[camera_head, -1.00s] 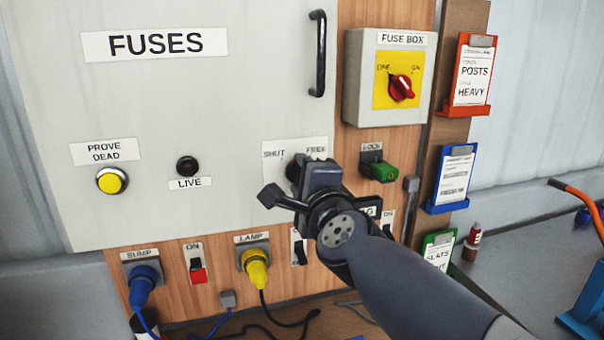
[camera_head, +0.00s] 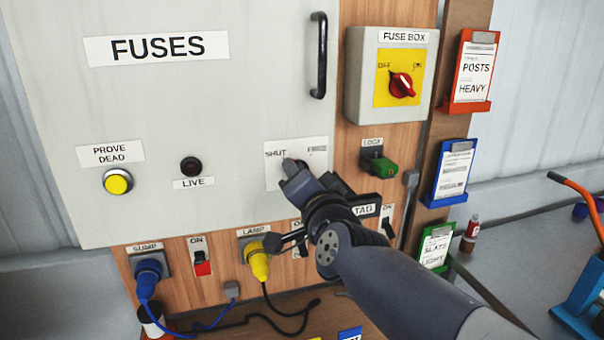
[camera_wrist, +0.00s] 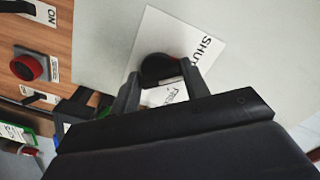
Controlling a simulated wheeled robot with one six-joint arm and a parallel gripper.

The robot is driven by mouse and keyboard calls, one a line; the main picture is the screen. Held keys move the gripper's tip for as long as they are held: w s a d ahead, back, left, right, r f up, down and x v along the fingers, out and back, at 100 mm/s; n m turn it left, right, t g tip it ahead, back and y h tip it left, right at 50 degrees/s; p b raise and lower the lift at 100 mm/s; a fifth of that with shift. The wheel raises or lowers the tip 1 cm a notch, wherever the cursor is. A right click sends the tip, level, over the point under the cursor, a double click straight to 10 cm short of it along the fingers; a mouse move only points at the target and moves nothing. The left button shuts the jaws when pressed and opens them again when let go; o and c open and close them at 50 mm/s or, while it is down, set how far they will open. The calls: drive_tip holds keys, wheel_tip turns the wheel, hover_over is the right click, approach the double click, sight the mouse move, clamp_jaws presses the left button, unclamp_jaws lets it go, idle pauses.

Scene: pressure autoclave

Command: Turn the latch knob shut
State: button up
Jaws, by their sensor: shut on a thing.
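The latch knob (camera_wrist: 160,70) is a dark round knob on a white plate (camera_head: 275,178) marked SHUT and FREE, low on the right of the grey FUSES door (camera_head: 230,110). My gripper (camera_head: 297,172) is at the knob in the head view and hides most of it. In the wrist view my gripper's two fingers (camera_wrist: 160,85) stand one on each side of the knob, shut on it. The SHUT word is clear in both views. The FREE word is partly covered. Which way the knob points is hard to tell.
The fuse box (camera_head: 360,100) with its red switch (camera_head: 401,86) and the green lock (camera_head: 383,166) sit right of the door. A black door handle (camera_head: 319,55) is above. The yellow LAMP plug (camera_head: 258,262), blue SUMP plug (camera_head: 148,276) and switches lie below.

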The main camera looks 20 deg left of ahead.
drive_tip(key=shift+r+n, duration=0.15)
drive_tip(key=shift+n, duration=0.45)
drive_tip(key=o, duration=0.9)
drive_tip(key=shift+o, duration=0.2)
drive_tip(key=shift+s, duration=0.15)
drive_tip(key=p+v, duration=0.2)
drive_tip(key=v, duration=0.8)
drive_tip(key=shift+s, duration=0.25)
drive_tip(key=shift+w, duration=0.15)
drive_tip(key=b+x, duration=0.1)
drive_tip(key=x, duration=0.9)
drive_tip(key=shift+w+b, duration=0.25)
drive_tip(key=shift+b, duration=0.1)
drive_tip(key=shift+s, duration=0.15)
